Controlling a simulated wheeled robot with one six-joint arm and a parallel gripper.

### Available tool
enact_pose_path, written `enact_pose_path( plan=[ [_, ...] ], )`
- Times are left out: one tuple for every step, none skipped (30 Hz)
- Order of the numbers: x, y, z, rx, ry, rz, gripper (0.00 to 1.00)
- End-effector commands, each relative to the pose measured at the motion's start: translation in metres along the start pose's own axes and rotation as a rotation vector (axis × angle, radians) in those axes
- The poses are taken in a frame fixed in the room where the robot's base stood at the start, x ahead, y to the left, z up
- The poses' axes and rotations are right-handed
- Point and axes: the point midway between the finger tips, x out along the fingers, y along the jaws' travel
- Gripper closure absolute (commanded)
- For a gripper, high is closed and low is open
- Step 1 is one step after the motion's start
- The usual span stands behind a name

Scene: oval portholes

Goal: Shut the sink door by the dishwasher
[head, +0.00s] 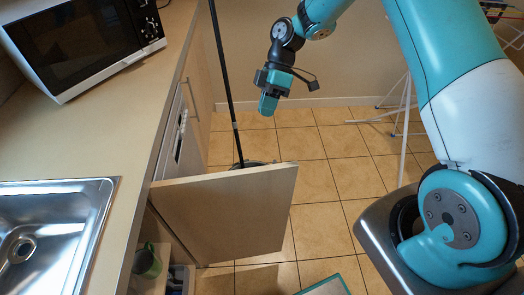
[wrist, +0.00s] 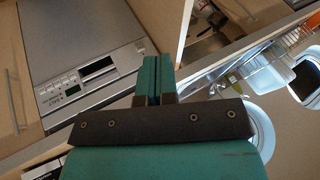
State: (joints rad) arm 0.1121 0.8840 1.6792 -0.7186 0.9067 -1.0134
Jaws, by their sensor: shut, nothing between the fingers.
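The sink door (head: 225,215) is a pale wood panel below the counter, standing wide open and jutting out over the floor. The sink (head: 50,235) is set in the counter at lower left. The dishwasher (head: 172,140) is just beyond the door, its front seen at a steep angle; in the wrist view its silver front with a control panel (wrist: 85,60) fills the upper left. My gripper (head: 268,104) is shut and empty, in the air beyond the door's far side, not touching it. Its closed teal fingers also show in the wrist view (wrist: 153,72).
A microwave (head: 80,40) stands on the counter. A dark pole (head: 227,85) rises behind the door from a round dark object on the floor. A green mug (head: 147,262) sits inside the open cabinet. A white drying rack (head: 405,110) stands at the back right.

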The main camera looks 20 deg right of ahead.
Motion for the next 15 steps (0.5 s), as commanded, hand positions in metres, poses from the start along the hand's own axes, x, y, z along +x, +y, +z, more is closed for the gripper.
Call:
enact_pose_path(
  plan=[
    [0.004, 0.007, 0.007, -0.021, 0.008, -0.014, 1.0],
    [0.006, 0.01, 0.011, -0.034, 0.011, -0.019, 1.0],
    [0.009, 0.013, 0.014, -0.047, 0.014, -0.024, 1.0],
    [0.011, 0.015, 0.016, -0.055, 0.016, -0.028, 1.0],
    [0.013, 0.016, 0.017, -0.059, 0.017, -0.03, 1.0],
    [0.015, 0.017, 0.018, -0.065, 0.018, -0.032, 1.0],
    [0.018, 0.017, 0.018, -0.067, 0.019, -0.032, 1.0],
    [0.021, 0.017, 0.018, -0.068, 0.02, -0.033, 1.0],
    [0.025, 0.016, 0.018, -0.067, 0.02, -0.035, 1.0],
    [0.03, 0.016, 0.018, -0.066, 0.019, -0.036, 1.0],
    [0.035, 0.015, 0.018, -0.067, 0.019, -0.035, 1.0],
    [0.042, 0.015, 0.017, -0.068, 0.018, -0.036, 1.0],
    [0.048, 0.014, 0.017, -0.066, 0.018, -0.037, 1.0],
    [0.054, 0.014, 0.017, -0.065, 0.018, -0.037, 1.0],
    [0.063, 0.013, 0.017, -0.066, 0.018, -0.038, 1.0]
  ],
)
